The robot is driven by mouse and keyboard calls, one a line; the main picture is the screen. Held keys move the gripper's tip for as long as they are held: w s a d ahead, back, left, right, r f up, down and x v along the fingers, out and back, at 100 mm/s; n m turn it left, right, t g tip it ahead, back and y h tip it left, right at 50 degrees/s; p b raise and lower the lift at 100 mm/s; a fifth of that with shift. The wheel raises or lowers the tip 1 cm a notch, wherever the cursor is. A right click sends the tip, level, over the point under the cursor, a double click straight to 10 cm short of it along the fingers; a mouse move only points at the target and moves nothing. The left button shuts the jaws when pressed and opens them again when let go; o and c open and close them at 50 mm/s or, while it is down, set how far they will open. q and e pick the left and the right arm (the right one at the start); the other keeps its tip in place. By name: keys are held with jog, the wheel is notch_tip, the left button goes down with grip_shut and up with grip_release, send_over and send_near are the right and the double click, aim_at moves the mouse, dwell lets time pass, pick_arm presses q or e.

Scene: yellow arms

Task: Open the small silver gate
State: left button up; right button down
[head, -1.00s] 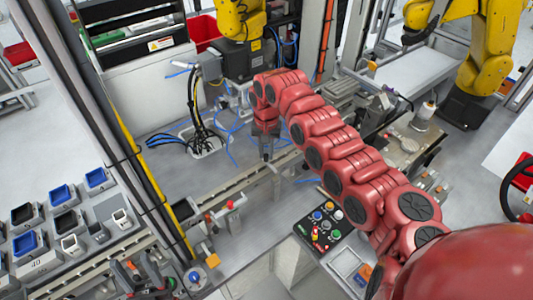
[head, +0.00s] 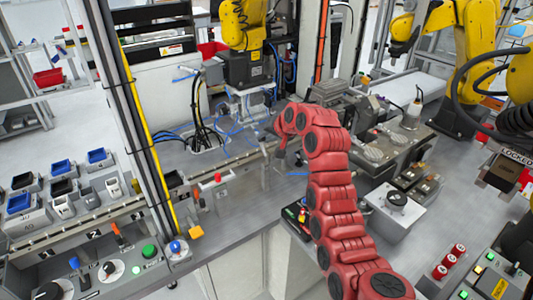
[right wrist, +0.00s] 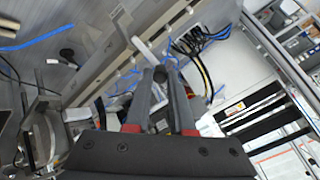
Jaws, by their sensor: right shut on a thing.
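My right arm, red and segmented, reaches up from the bottom of the head view to the conveyor rail. My right gripper (head: 271,150) is low at the rail's far end, small and partly hidden by the arm. In the right wrist view, my right gripper (right wrist: 166,68) has its grey fingers close together at the tips, shut on the thin light silver gate (right wrist: 146,49). The gate sticks out past the fingertips, beside the rail. In the head view the gate is too small to tell apart. My left gripper is not in view.
Yellow robot arms (head: 245,25) stand at the back and right. Bins (head: 62,187) are at left, a control panel (head: 490,280) at lower right.

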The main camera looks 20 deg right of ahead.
jog(key=shift+s+d+f+t+y+b, duration=0.25)
jog(key=shift+s+t+y+b, duration=0.3)
jog(key=shift+t+b, duration=0.85)
jog(key=shift+s+d+f+t+y+b, duration=0.25)
jog(key=shift+s+t+b, duration=0.6)
jog(key=shift+b, duration=0.85)
jog(key=shift+s+d+f+t+y+b, duration=0.25)
jog(key=shift+s+t+y+b, duration=0.25)
jog(key=shift+t+b, duration=0.95)
jog(key=c, duration=0.8)
grip_release()
jog(key=shift+w+a, duration=0.1)
jog(key=shift+o, duration=0.2)
jog(key=b+v, duration=0.2)
jog(key=v, duration=1.5)
jog(key=shift+s+r, duration=0.15)
jog(key=shift+s, duration=0.1)
